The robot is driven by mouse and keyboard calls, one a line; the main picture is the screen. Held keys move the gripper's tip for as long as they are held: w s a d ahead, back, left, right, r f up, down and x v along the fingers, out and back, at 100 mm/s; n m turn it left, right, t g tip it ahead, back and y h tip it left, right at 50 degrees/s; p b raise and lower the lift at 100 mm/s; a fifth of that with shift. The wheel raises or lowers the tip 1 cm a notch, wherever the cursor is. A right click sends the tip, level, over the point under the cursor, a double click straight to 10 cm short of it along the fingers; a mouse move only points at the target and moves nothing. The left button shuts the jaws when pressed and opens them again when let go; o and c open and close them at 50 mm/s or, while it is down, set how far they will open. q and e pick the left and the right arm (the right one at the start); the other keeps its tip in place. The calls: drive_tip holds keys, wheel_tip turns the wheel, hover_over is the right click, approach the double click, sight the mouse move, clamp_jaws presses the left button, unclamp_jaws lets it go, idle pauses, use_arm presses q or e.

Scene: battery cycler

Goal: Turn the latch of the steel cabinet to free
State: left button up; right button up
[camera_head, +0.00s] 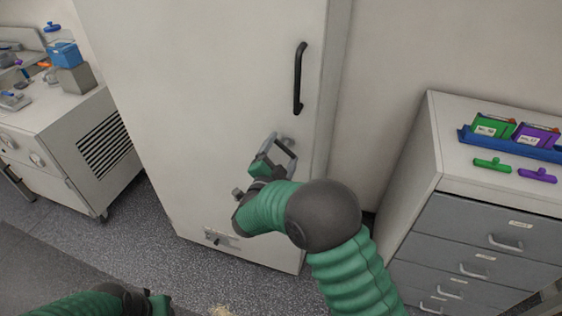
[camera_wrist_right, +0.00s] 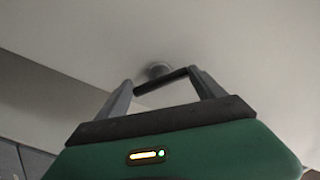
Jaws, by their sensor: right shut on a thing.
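The tall off-white steel cabinet (camera_head: 200,90) stands in the middle of the head view, door closed, with a black vertical handle (camera_head: 299,78). Below that handle is the latch, whose round grey hub (camera_head: 288,140) shows past my fingers. In the right wrist view, the latch (camera_wrist_right: 160,71) has a round hub on the door and a dark bar between my fingertips. My right gripper (camera_head: 280,147) is shut on this bar; its two fingers also show in the wrist view (camera_wrist_right: 163,86). My left arm shows only at the bottom left edge; its fingers are out of view.
A grey drawer cabinet (camera_head: 470,235) stands at the right, with a blue tray (camera_head: 510,143), green and purple boxes and two small handles on top. A white vented unit (camera_head: 70,145) stands at the left. Grey floor (camera_head: 150,240) lies open before the cabinet.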

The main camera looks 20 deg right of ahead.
drive_tip(key=shift+f+m+b, duration=0.15)
drive_tip(key=shift+m+b, duration=2.4)
drive_tip(key=shift+b, duration=0.85)
drive_tip(key=shift+f+m+b, duration=0.15)
drive_tip(key=shift+m+b, duration=2.4)
drive_tip(key=shift+b, duration=0.85)
drive_tip(key=o, duration=1)
drive_tip(key=shift+o, duration=1.1)
drive_tip(key=shift+w, duration=0.2)
drive_tip(key=shift+r, duration=0.1)
